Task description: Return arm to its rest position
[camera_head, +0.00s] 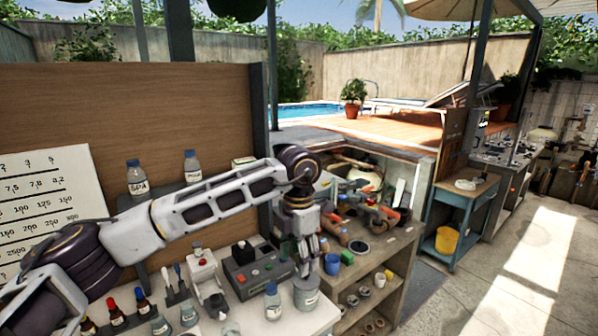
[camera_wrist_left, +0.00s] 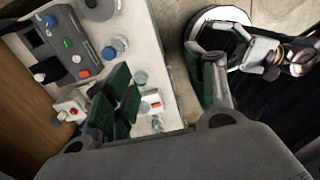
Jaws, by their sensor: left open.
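My left arm (camera_head: 215,195) comes in from the left, stretched over the white bench, with the wrist bent down at its far end. My left gripper (camera_head: 305,266) points down above the bench's right end, just over a grey-lidded jar (camera_head: 306,294). In the left wrist view its dark green finger pads (camera_wrist_left: 115,98) stand apart and hold nothing visible. I cannot tell whether the fingertips touch anything.
A grey device with buttons (camera_head: 252,270) stands left of the gripper, with a blue-capped bottle (camera_head: 272,302) in front. Small dropper bottles (camera_head: 117,317) stand at front left. A wooden shelf unit (camera_head: 378,262) with tools adjoins on the right. Open paving (camera_head: 520,270) lies farther right.

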